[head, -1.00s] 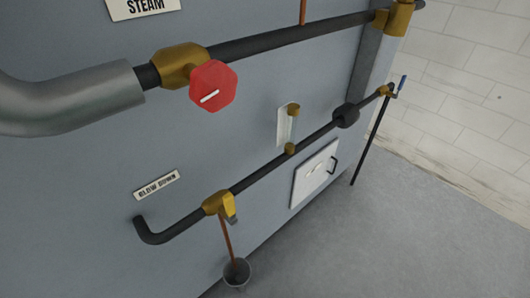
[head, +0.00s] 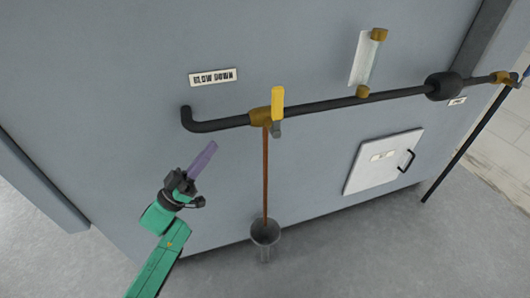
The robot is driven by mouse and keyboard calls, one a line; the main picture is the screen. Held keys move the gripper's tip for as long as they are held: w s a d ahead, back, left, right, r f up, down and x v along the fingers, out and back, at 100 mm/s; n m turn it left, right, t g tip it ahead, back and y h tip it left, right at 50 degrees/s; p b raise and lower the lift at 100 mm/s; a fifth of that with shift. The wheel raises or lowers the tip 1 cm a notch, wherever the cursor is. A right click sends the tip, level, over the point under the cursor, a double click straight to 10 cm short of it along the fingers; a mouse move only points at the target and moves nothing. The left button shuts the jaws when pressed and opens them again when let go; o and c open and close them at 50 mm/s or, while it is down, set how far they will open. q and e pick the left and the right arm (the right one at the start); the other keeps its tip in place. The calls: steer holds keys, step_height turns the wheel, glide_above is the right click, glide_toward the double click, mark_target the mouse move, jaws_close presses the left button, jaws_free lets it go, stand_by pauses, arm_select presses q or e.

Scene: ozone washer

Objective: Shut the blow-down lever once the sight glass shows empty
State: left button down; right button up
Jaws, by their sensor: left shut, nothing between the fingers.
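The blow-down lever (head: 277,103) is a yellow handle on a brass valve (head: 259,117) in the lower black pipe. It stands up across the pipe. A thin brown stream or line (head: 265,175) runs from the valve down to a grey bucket (head: 265,232). The sight glass (head: 364,63) is a pale tube between two brass fittings above the pipe; I cannot make out a liquid level in it. My left gripper (head: 212,146), with purple fingers, is shut and empty, below and left of the valve, apart from the lever. My right gripper is not in view.
A "BLOW DOWN" label (head: 213,77) sits on the grey panel above the pipe (head: 320,105). A white hatch with a black handle (head: 384,162) is at the lower right. A dark bulge (head: 443,86) sits on the pipe. The floor in front is clear.

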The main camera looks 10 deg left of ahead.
arm_select(q)
steer(key=s+d+r+m+g+h, duration=0.2)
steer(key=s+r+m+g+h, duration=0.1)
steer(key=s+m+g+h, duration=0.1)
steer(key=shift+s+d+r+m+g+h, duration=0.3)
steer(key=shift+m+g+h, duration=0.2)
steer(key=shift+m+h, duration=0.3)
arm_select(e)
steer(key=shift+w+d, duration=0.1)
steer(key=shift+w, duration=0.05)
arm_select(q)
steer(key=shift+w+r, duration=0.1)
steer(key=shift+r, duration=0.05)
glide_toward(272, 101)
step_height(272, 101, up, 4)
steer(key=w+d, duration=0.2)
steer(key=d, duration=0.1)
steer(key=shift+p, duration=0.35)
steer(key=shift+w+d, duration=0.15)
steer(key=shift+d, duration=0.2)
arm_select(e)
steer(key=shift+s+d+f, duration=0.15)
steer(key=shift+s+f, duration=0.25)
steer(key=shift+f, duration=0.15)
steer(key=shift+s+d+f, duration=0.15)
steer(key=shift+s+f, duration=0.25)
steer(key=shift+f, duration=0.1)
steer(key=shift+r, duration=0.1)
